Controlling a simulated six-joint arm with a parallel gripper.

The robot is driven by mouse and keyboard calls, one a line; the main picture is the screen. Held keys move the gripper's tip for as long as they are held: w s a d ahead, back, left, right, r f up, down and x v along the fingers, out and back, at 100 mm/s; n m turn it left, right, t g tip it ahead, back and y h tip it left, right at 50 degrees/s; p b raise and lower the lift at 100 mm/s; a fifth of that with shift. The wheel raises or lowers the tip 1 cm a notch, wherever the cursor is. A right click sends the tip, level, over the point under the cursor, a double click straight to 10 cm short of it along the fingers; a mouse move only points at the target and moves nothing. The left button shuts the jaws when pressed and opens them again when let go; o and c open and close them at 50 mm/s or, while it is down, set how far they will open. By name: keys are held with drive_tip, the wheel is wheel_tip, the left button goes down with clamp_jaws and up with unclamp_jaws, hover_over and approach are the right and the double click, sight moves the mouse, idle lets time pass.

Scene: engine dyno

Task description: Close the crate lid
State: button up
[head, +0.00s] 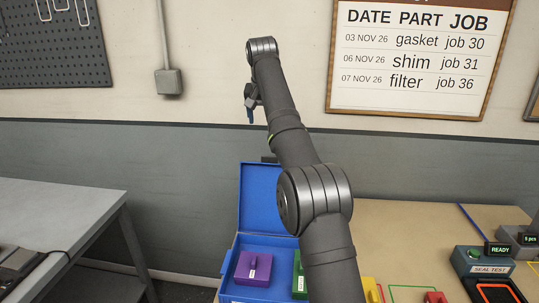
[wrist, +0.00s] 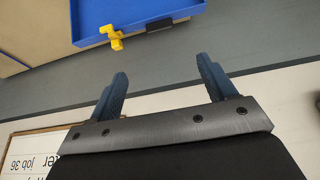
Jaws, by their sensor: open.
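The blue crate (head: 229,268) stands at the lower middle of the head view, partly hidden by my arm. Its blue lid (head: 258,195) is open and stands up at the back of the crate. The wrist view shows a blue panel (wrist: 90,22), apparently the lid, with a yellow fitting (wrist: 112,38) and a dark piece (wrist: 158,25) at its edge. My gripper (head: 250,116) is raised near the wall, above the lid and apart from it. In the wrist view its two fingers (wrist: 162,70) are spread with nothing between them.
A purple block (head: 253,268) and a green block (head: 299,278) sit in the crate. The tan bench (head: 400,230) extends right, with a seal test box (head: 483,262) on it. A grey table (head: 50,215) stands left. The wall carries a job board (head: 415,60).

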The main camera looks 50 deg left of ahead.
sight(269, 161)
drive_tip(key=x, duration=1.7)
drive_tip(key=shift+c, duration=0.3)
drive_tip(key=c, duration=1.3)
drive_tip(key=shift+c, duration=0.2)
drive_tip(key=shift+s+d, duration=0.1)
